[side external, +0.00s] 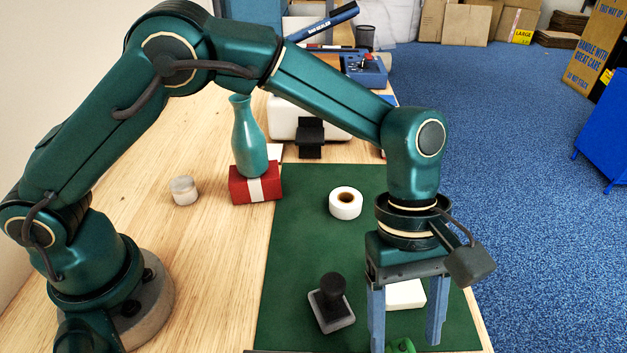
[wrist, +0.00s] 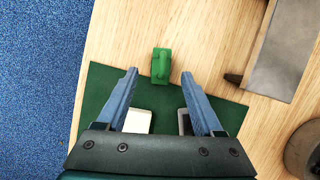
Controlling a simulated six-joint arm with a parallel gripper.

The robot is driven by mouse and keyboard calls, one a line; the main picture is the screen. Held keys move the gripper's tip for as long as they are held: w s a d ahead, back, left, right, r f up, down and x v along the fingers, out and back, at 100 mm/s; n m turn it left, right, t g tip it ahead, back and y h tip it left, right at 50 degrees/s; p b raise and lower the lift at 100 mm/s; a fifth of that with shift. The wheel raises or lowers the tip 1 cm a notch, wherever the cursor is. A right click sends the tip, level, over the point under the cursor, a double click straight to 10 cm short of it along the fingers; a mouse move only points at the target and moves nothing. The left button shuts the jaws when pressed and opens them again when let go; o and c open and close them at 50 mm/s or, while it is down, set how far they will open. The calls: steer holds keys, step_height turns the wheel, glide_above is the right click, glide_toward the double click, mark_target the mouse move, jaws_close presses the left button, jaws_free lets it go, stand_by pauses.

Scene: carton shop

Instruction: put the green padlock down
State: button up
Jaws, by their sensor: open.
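The green padlock (wrist: 161,66) is at the mat's edge in the wrist view, mostly over bare wood, with its near end by the mat. In the side view only part of the padlock (side external: 401,346) shows at the bottom border. My gripper (wrist: 158,74) has its two blue fingers spread wide, one on either side of the padlock's near end, with gaps between. In the side view my gripper (side external: 407,345) points down, low over the mat's near end. Whether the padlock's underside rests on the surface is hard to see.
The green mat (side external: 300,240) holds a black-handled stamp (side external: 332,305), a white tape roll (side external: 345,203) and a white block (side external: 405,295) behind my fingers. A teal vase (side external: 248,140) stands on a red box (side external: 240,188). A grey flat object (wrist: 284,50) lies right of the padlock.

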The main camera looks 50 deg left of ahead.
steer(key=shift+x, duration=2.45)
jaws_close()
